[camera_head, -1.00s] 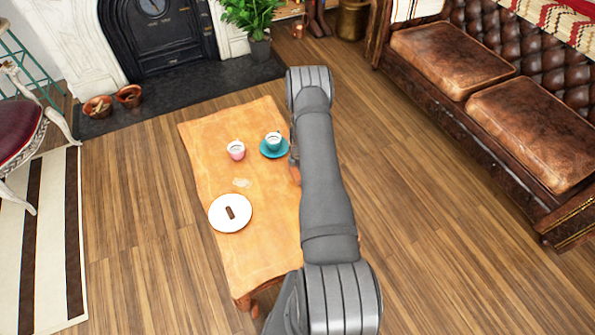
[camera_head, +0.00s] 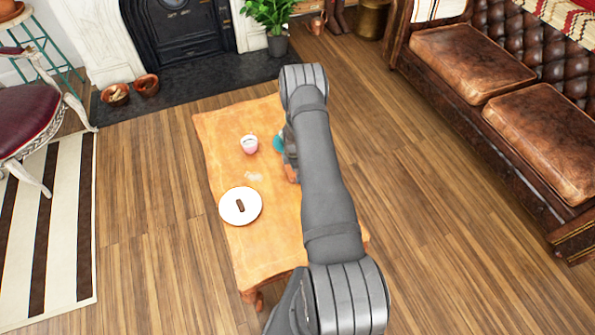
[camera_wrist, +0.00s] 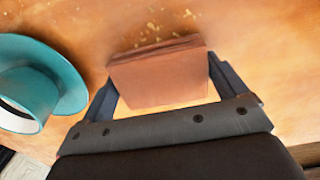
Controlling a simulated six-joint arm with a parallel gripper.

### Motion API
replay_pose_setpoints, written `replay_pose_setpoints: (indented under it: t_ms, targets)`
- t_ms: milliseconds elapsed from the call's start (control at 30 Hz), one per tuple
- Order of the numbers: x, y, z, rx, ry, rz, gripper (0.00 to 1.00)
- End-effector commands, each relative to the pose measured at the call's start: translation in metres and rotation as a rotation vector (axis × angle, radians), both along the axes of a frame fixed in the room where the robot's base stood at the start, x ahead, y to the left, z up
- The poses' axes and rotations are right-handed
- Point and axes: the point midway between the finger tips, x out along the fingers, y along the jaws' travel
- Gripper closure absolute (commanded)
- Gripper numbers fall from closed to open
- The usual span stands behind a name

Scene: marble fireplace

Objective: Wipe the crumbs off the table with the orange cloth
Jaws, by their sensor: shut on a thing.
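My gripper (camera_wrist: 161,72) is shut on the orange cloth (camera_wrist: 160,82), a folded reddish-orange block between its two fingers. The cloth is over or against the table; I cannot tell if it touches. Pale crumbs (camera_wrist: 150,38) lie on the table just beyond the cloth in the wrist view. In the head view the crumbs (camera_head: 253,176) form a pale patch between the pink cup and the white plate. The orange-toned wooden table (camera_head: 222,130) is partly hidden by my arm. My gripper in the head view is mostly hidden behind the arm, near the table's right side.
A teal saucer (camera_wrist: 72,82) with a teal cup (camera_wrist: 22,90) stands close left of my gripper. In the head view the saucer (camera_head: 278,143) is mostly hidden. A pink cup (camera_head: 249,145) and a white plate (camera_head: 229,212) holding a brown bar (camera_head: 240,205) stand on the table.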

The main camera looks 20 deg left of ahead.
Motion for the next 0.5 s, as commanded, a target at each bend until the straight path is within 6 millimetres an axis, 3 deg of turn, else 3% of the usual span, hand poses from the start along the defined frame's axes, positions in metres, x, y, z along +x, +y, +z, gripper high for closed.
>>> replay_pose_setpoints:
  t_ms: [67,500]
  targets:
    - [0.005,0.005,0.002,-0.001,0.001,0.001,0.31]
    - [0.033,-0.024,-0.002,-0.001,0.001,-0.002,0.31]
